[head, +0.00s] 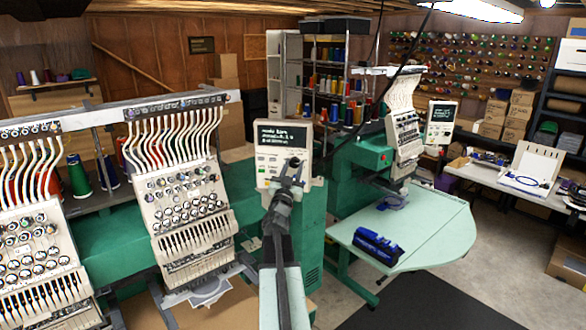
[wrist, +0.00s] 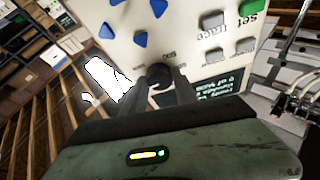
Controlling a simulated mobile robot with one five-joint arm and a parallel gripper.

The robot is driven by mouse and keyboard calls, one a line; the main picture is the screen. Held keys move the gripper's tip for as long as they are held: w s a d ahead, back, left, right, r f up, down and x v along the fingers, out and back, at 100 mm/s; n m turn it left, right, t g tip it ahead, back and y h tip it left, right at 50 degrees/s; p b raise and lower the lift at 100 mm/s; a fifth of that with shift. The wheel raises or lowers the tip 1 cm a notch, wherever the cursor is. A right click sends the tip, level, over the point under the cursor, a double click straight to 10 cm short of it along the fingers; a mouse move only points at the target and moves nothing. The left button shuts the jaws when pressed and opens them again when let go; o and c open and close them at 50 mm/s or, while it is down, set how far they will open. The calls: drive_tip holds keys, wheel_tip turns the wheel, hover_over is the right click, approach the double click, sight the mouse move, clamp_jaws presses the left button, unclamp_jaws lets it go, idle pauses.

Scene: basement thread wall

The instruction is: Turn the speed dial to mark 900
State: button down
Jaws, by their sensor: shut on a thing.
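The speed dial (wrist: 158,74) is a small dark knob on the cream control panel (wrist: 125,40) in the wrist view. My gripper (wrist: 161,84) has its two dark fingers on either side of the dial, shut on it. In the head view, my gripper (head: 291,180) reaches up to the lower part of the control panel (head: 270,165) and hides the dial. Small print lies by the dial in the wrist view, but I cannot read the marks or where the dial points.
The panel has a lit screen (head: 284,135) above, and blue arrow buttons (wrist: 139,39) and grey buttons (wrist: 213,20) near the dial. The needle head (head: 185,195) stands left of my arm. A pale green table (head: 435,235) with a blue object (head: 378,245) stands to the right.

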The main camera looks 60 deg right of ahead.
drive_tip(key=c, duration=0.9)
unclamp_jaws()
drive_tip(key=shift+c, duration=0.2)
drive_tip(key=b+v, duration=0.3)
drive_tip(key=v, duration=0.4)
drive_tip(key=shift+a+f, duration=0.15)
drive_tip(key=shift+a, duration=0.2)
drive_tip(key=shift+s, duration=0.1)
